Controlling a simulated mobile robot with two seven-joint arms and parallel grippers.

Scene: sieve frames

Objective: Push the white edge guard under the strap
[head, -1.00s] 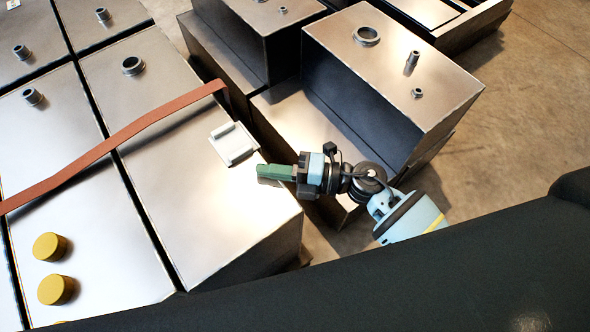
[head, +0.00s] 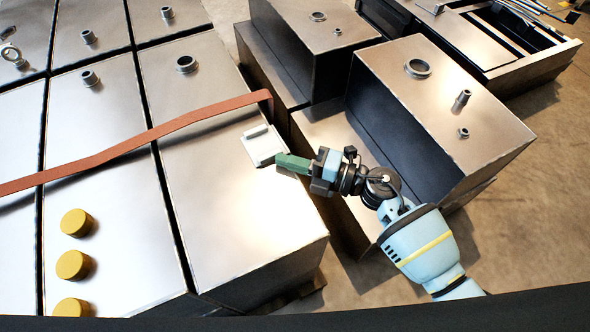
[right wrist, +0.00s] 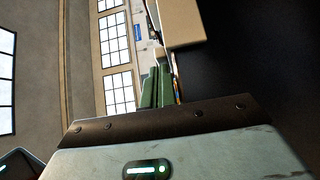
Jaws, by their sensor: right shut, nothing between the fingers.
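The white edge guard (head: 256,149) lies on top of a metal tank, near its right edge, in the head view. The reddish-brown strap (head: 150,137) runs across the tanks and over that edge just beyond the guard. The guard is on the near side of the strap, with a small gap between them. My right gripper (head: 279,161) is shut and empty. Its green fingertips are at the guard's near right corner; I cannot tell whether they touch. The green fingers (right wrist: 157,87) also show in the right wrist view. My left gripper is not in view.
Yellow caps (head: 77,223) stand on the tank at the left. Short metal fittings (head: 187,64) stick up beyond the strap. The tank top (head: 240,220) nearer than the guard is clear.

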